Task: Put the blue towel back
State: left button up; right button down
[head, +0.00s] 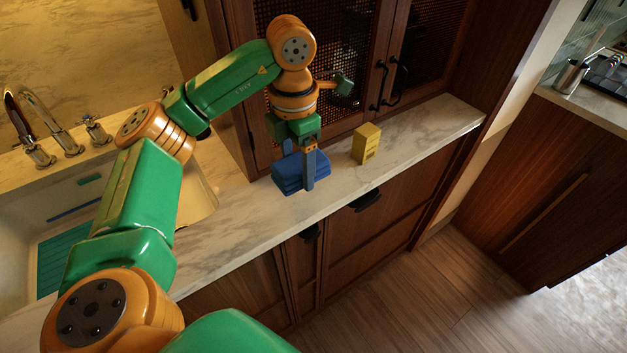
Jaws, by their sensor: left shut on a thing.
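The blue towel (288,178) is a folded stack at the marble counter, in front of the dark wooden cabinet. My left gripper (309,182) points down at the towel's right part, shut on it. I cannot tell whether the towel rests on the counter or is slightly raised. My right gripper is not in the head view.
A yellow box (366,144) stands on the counter just right of the towel. The marble counter (428,127) is clear farther right. A sink (200,190) with a faucet (45,125) lies to the left. Cabinet doors with black handles (384,85) rise behind.

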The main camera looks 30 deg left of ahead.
pick_arm(q)
jog(key=w+f, duration=0.2)
jog(key=w+a+f+p, duration=0.1)
jog(key=w+f, duration=0.1)
jog(key=f, duration=0.1)
jog(key=f+p, duration=0.2)
jog(key=f, duration=0.1)
jog(key=shift+w+a+f, duration=0.2)
jog(key=shift+f, duration=0.05)
jog(key=shift+w+f+b, duration=0.1)
jog(key=shift+f+b, duration=0.25)
jog(key=shift+f, duration=0.05)
jog(key=o, duration=1.3)
jog(key=shift+r, duration=0.8)
notch_tip(320, 180, up, 11)
jog(key=shift+b, duration=0.3)
